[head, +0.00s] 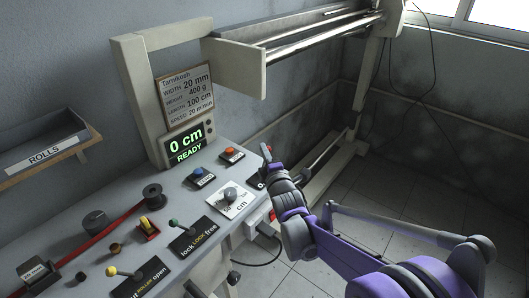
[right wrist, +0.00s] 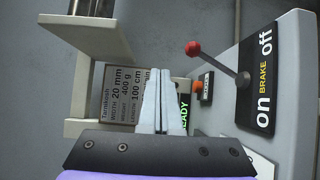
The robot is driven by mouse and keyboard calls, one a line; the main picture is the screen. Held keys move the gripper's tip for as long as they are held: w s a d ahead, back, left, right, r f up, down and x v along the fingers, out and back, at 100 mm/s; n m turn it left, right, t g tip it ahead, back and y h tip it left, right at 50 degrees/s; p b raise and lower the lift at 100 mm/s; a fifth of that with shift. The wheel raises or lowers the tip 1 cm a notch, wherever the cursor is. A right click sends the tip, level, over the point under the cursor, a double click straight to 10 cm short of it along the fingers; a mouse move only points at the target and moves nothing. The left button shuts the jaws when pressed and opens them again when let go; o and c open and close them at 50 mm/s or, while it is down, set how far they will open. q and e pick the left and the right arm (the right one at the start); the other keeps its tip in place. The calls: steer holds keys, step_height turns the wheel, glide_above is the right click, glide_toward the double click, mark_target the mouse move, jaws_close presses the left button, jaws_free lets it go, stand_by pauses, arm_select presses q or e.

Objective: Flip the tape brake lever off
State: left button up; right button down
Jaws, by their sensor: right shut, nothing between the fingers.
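The tape brake lever (right wrist: 218,64) has a thin metal rod and a red ball knob. It rises from a black plate (right wrist: 262,85) marked on, BRAKE and off. In the right wrist view its knob leans toward the top, the side of the word off; I cannot tell its exact setting. My right gripper (right wrist: 158,105) is shut and empty, left of the lever and apart from it in that view. In the head view my right gripper (head: 272,165) is at the panel's right end and hides most of the brake plate. My left gripper is not in view.
The panel carries a lock lever (head: 174,224), a roller lever (head: 112,271), a grey knob (head: 230,194), a blue button (head: 199,171) and an orange-red button (head: 229,151). A display (head: 185,143) reads 0 cm READY. Open floor lies right of the panel.

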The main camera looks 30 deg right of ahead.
steer(key=s+a+r, duration=0.1)
steer(key=s+r, duration=0.2)
steer(key=s, duration=0.6)
steer(key=shift+s+a+r+p, duration=0.15)
steer(key=shift+s+a+p, duration=0.05)
steer(key=shift+p, duration=0.1)
steer(key=s+a+f+m+g+y+p, duration=0.1)
steer(key=s+a+f+m+g+p, duration=0.1)
steer(key=s, duration=0.5)
steer(key=s+a+f+m+g+y+p, duration=0.1)
steer(key=s+a+f+m+g+p, duration=0.1)
steer(key=s+a+f+m+g, duration=0.3)
steer(key=s+a+f+m+g+y+p, duration=0.2)
steer(key=s+a+f+m+g, duration=0.2)
steer(key=s+a+m, duration=0.3)
steer(key=s+m+g, duration=0.1)
steer(key=s, duration=0.3)
steer(key=shift+f+m, duration=0.15)
steer(key=shift+m, duration=0.15)
